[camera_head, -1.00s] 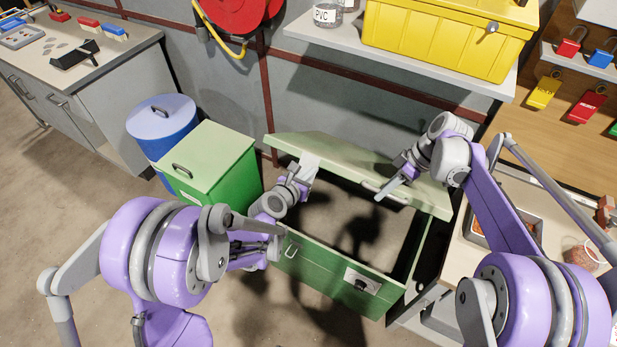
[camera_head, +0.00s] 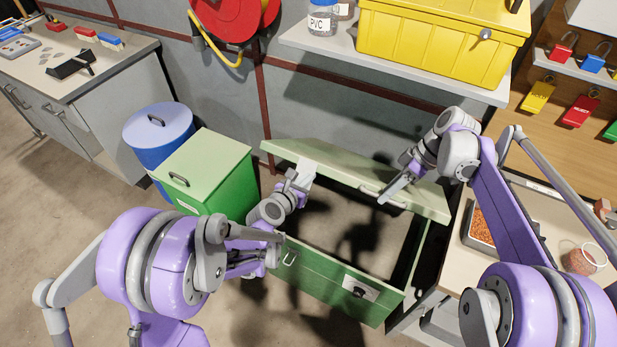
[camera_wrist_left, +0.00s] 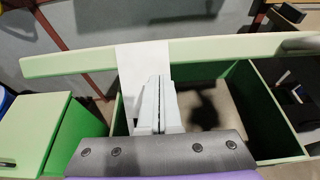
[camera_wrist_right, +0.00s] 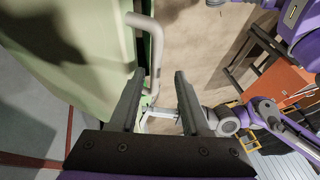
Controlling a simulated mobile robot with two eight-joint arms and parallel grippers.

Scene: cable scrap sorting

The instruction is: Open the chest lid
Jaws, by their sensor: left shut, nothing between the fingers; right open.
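The green chest (camera_head: 330,282) stands on the floor, and I can see into its dark interior. Its pale green lid (camera_head: 345,168) is raised and tilted up along the wall side; it also spans the left wrist view (camera_wrist_left: 235,48). My left gripper (camera_head: 306,174) is shut and empty, in front of the lid at a pale plate (camera_wrist_left: 142,58); I cannot tell whether it touches. My right gripper (camera_head: 384,202) is open near the lid's bar handle (camera_head: 372,192). In the right wrist view the handle (camera_wrist_right: 156,50) lies just beyond the fingertips, not between them.
A green bin (camera_head: 232,180) and a blue barrel (camera_head: 150,128) stand left of the chest. A shelf (camera_head: 400,68) with a yellow box (camera_head: 440,42) juts from the wall above the lid. A workbench (camera_head: 520,262) is close on the right.

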